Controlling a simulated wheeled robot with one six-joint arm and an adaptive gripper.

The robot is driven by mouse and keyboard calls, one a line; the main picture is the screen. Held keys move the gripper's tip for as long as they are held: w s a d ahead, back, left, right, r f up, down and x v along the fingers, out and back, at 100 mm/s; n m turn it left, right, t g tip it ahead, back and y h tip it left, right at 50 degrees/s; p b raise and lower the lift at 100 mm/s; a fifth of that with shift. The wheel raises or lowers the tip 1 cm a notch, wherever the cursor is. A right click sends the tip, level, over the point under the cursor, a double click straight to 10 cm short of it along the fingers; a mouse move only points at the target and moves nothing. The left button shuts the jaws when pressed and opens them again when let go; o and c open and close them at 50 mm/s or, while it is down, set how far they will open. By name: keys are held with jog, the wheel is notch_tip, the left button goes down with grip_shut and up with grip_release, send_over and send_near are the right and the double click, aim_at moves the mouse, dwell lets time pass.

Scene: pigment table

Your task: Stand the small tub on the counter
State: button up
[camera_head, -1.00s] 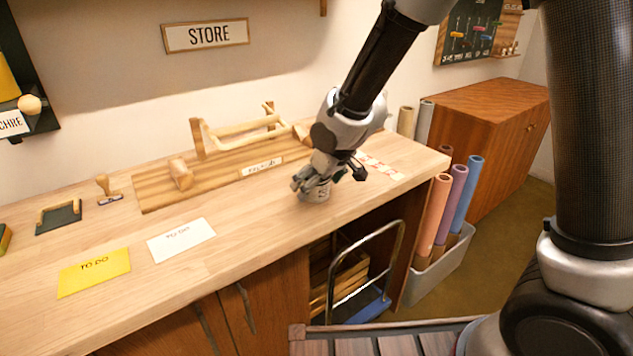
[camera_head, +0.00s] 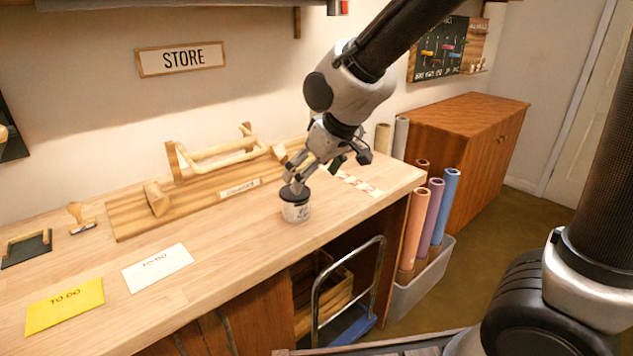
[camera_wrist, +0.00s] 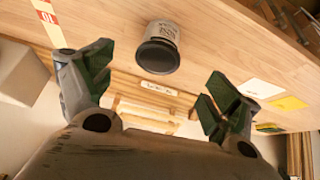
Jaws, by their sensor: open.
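The small tub (camera_head: 296,207) is a light, labelled cylinder with a dark lid. It stands upright on the wooden counter (camera_head: 236,243), near the counter's front edge. My gripper (camera_head: 299,184) is just above and behind the tub's lid in the head view. In the wrist view the tub (camera_wrist: 158,47) lies beyond and between the two spread fingers of my gripper (camera_wrist: 155,85), clear of both. The gripper is open and holds nothing.
A wooden rack (camera_head: 215,160) stands along the counter's back. A yellow card (camera_head: 65,307) and a white card (camera_head: 157,268) lie to the left. A stamp (camera_head: 80,217) is farther left. Coloured rolls (camera_head: 432,215) stand in a bin right of the counter.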

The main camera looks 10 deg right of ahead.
jog(key=s+d+r+m+h, duration=0.1)
jog(key=s+d+r+m, duration=0.15)
jog(key=d, duration=0.55)
jog(key=s+d+r+m+h, duration=0.1)
jog(key=d+r, duration=0.2)
jog(key=d, duration=0.5)
jog(key=s+d+r+m+h, duration=0.1)
jog(key=s+d+m, duration=0.3)
jog(key=s+d, duration=1)
jog(key=shift+s+r+h, duration=0.4)
jog(key=shift+s+r, duration=0.15)
jog(key=shift+s, duration=0.25)
jog(key=shift+d+m, duration=0.1)
jog(key=shift+m, duration=0.15)
